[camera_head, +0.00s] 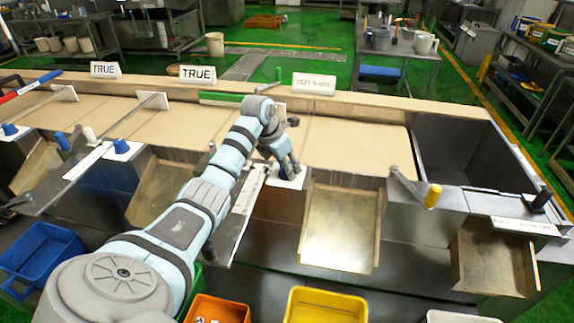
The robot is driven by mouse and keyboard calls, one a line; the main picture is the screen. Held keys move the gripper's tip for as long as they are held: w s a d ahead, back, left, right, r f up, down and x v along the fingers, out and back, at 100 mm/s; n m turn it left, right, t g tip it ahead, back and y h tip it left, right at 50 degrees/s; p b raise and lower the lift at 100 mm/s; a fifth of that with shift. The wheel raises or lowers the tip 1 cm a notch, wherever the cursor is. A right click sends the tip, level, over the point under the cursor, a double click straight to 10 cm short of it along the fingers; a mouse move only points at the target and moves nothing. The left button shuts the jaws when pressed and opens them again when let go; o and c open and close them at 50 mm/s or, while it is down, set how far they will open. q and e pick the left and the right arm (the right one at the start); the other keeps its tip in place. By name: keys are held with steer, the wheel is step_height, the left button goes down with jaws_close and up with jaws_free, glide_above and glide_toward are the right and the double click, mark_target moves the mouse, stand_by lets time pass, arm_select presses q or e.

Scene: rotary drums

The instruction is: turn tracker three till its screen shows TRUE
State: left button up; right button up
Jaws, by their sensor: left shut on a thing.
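Three white screens stand along the back ledge. The left screen (105,70) and the middle screen (198,75) read TRUE. The third screen (313,84) shows a longer line, too small to read surely, perhaps "OUT 5 MM". My left gripper (290,172) points down over a small white plate (287,183) on the machine's front edge, in line with the third screen. It is shut on a knob there, which the fingers hide. Blue knobs (122,146) show on similar mounts farther left. My right gripper is not in view.
A yellow-handled crank (433,195) stands to the right of the gripper. A metal chute (341,228) slopes down in front. Blue (40,250), orange (216,308) and yellow bins (325,305) stand below. A green-handled bar (220,98) lies behind my arm.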

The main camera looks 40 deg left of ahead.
arm_select(q)
steer(key=shift+m, duration=0.3)
steer(key=m+h, duration=0.1)
steer(key=m, duration=0.2)
steer(key=shift+m+g+h+b, duration=0.6)
steer(key=shift+m+h+b, duration=0.4)
steer(key=shift+m, duration=1)
steer(key=o, duration=1.2)
steer(key=shift+c, duration=0.2)
steer(key=v, duration=1.2)
steer(key=shift+d, duration=0.2)
